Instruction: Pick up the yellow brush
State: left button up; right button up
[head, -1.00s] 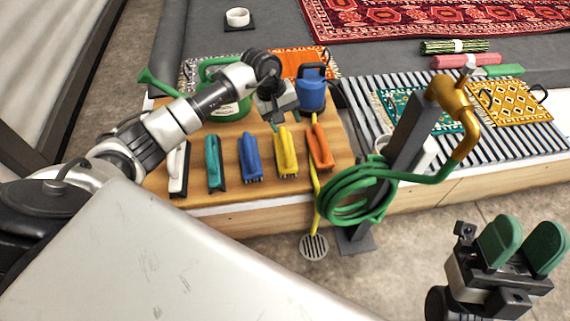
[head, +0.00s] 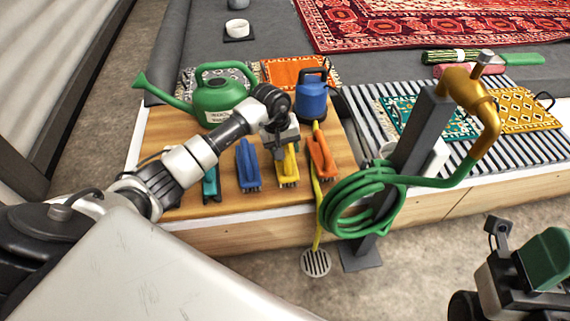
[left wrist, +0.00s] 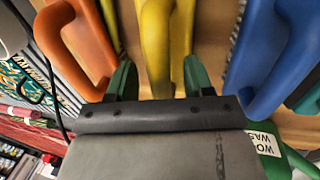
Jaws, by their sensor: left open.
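The yellow brush (head: 288,175) lies on the wooden board between the blue brush (head: 248,165) and the orange brush (head: 321,155). My left gripper (head: 283,150) is open over the yellow brush and hides part of it in the head view. In the left wrist view, the yellow brush's handle (left wrist: 156,40) runs between the two green fingertips of my left gripper (left wrist: 158,78), with a gap on each side. My right gripper (head: 545,262) is at the lower right, partly cut off by the picture edge, well away from the brushes.
A green watering can (head: 218,98) and a blue bottle-like container (head: 311,98) stand behind the brushes. A teal brush (head: 210,183) is partly hidden by my left arm. A post (head: 405,145) with a coiled green hose (head: 350,205) stands close to the right.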

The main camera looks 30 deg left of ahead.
pick_arm(q)
jog(key=shift+f, duration=0.3)
jog(key=shift+c, duration=0.5)
grip_shut()
jog(key=shift+r, duration=0.15)
notch_tip(320, 180, up, 10)
jog(key=p, duration=0.4)
